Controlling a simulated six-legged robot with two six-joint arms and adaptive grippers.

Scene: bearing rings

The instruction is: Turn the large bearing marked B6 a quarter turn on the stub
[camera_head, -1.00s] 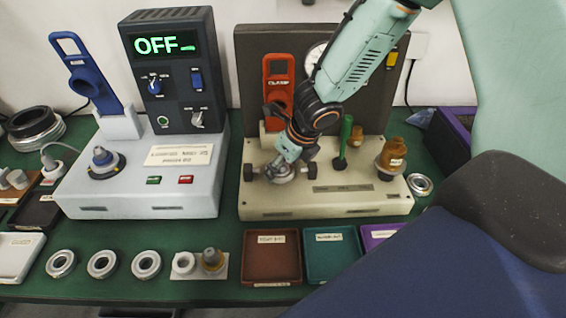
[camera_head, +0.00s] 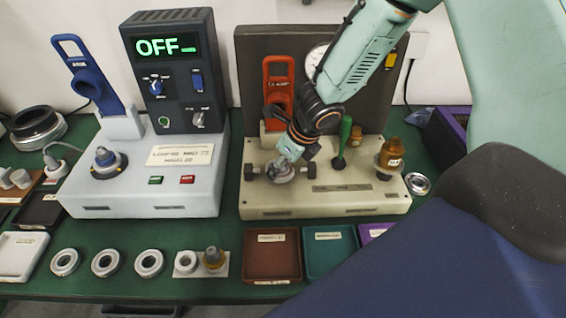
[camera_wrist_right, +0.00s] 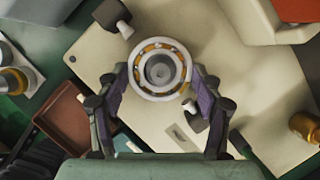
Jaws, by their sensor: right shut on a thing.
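A bearing ring with a steel race and an orange-brown cage (camera_wrist_right: 140,57) sits around the grey stub (camera_wrist_right: 159,70) on the cream fixture (camera_head: 340,205). No B6 mark is legible on it. My right gripper (camera_wrist_right: 160,84) is shut on this ring, with one purple-padded finger on each side. In the head view the same right gripper (camera_head: 285,163) reaches down to the fixture's left part and partly hides the ring. My left gripper is not in view.
A dark knob (camera_head: 309,169) and a green-handled lever (camera_head: 343,140) stand close to the right of the stub. An orange clamp handle (camera_head: 278,82) rises behind. Several loose rings lie along the bench front. Brown (camera_head: 272,280) and teal trays sit before the fixture.

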